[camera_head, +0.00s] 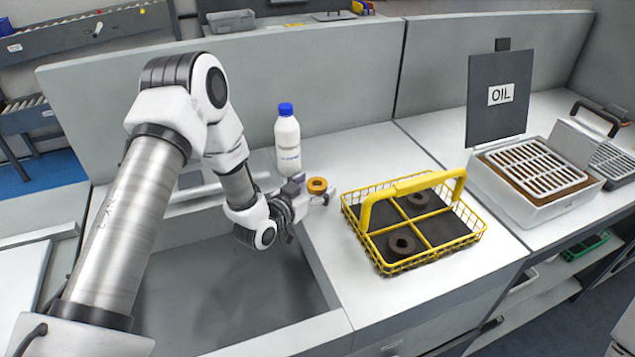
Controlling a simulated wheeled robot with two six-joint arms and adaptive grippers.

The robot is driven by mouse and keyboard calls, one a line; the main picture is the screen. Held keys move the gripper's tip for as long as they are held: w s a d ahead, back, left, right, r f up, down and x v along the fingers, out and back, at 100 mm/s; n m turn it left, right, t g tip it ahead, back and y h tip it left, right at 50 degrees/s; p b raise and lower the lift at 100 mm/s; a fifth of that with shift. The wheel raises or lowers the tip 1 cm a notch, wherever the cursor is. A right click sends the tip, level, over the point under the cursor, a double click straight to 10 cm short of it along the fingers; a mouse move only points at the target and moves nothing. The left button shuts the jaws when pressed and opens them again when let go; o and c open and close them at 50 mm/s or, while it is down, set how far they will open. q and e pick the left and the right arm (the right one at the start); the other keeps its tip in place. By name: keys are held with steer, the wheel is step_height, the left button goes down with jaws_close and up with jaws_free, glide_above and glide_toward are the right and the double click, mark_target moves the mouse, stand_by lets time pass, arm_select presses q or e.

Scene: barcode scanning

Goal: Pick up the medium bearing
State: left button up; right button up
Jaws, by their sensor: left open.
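An orange ring-shaped bearing (317,184) is on the white counter left of the yellow basket. My left gripper (314,192) is open, with its fingertips right at this bearing; I cannot tell whether they touch it. Two dark ring-shaped bearings lie in the yellow wire basket (384,268): one in the front left compartment (402,244) and one in a back compartment (418,200), partly behind the handle. I cannot tell by size which ring is the medium one. My right gripper is out of view.
A white bottle with a blue cap (287,142) stands close behind the gripper. A grey sink (235,300) lies below my left arm. An oil tank with a grate (535,165) and raised OIL lid (498,100) stands right. The counter front of the basket is clear.

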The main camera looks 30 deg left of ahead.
mark_target(314, 187)
arm_select(q)
steer(key=c, duration=1.5)
steer(key=shift+o, duration=0.2)
steer(key=shift+r, duration=0.15)
step_height(314, 187, up, 10)
